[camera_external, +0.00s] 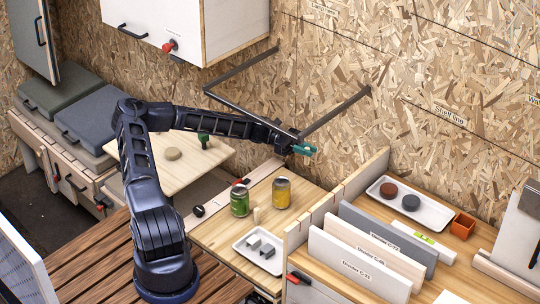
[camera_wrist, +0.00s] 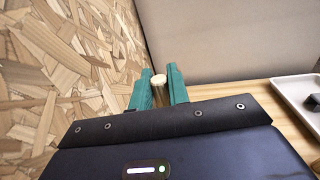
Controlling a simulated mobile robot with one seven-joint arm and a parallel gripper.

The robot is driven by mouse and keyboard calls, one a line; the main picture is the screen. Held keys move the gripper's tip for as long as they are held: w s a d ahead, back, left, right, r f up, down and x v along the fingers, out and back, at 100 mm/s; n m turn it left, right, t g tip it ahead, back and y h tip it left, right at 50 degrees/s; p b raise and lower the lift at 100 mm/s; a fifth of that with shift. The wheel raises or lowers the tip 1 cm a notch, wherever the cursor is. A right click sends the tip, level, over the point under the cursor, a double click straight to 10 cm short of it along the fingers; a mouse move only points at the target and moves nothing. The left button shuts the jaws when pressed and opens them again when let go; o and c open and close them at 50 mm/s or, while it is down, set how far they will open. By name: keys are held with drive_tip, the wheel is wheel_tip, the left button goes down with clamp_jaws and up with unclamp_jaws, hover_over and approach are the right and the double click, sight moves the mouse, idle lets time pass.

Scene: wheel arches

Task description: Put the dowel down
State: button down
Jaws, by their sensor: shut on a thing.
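The dowel (camera_wrist: 158,88) is a short pale wooden cylinder, seen in the wrist view between the two teal fingertips of my gripper (camera_wrist: 159,87). My gripper is shut on it. In the external view my gripper (camera_external: 304,149) is held up in the air in front of the chipboard wall, above and behind the wooden worktop (camera_external: 222,237). The dowel itself cannot be made out there.
On the worktop stand a green jar (camera_external: 240,201), a yellow jar (camera_external: 281,193) and a small pale upright peg (camera_external: 256,214). Upright dividers (camera_external: 345,262) stand to the right. A dark wall bracket (camera_external: 335,112) is close to my gripper.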

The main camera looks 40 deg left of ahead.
wheel_tip(320, 180, down, 13)
drive_tip(key=shift+f, duration=0.2)
idle(0.5)
drive_tip(key=shift+f, duration=0.1)
drive_tip(key=c, duration=1.3)
unclamp_jaws()
drive_tip(key=shift+c, duration=0.2)
drive_tip(key=shift+s+a, duration=0.15)
drive_tip(key=shift+a, duration=1.1)
drive_tip(key=shift+s+a, duration=0.2)
drive_tip(key=shift+a, duration=1.1)
drive_tip(key=shift+s+a, duration=0.15)
drive_tip(key=shift+a, duration=1.1)
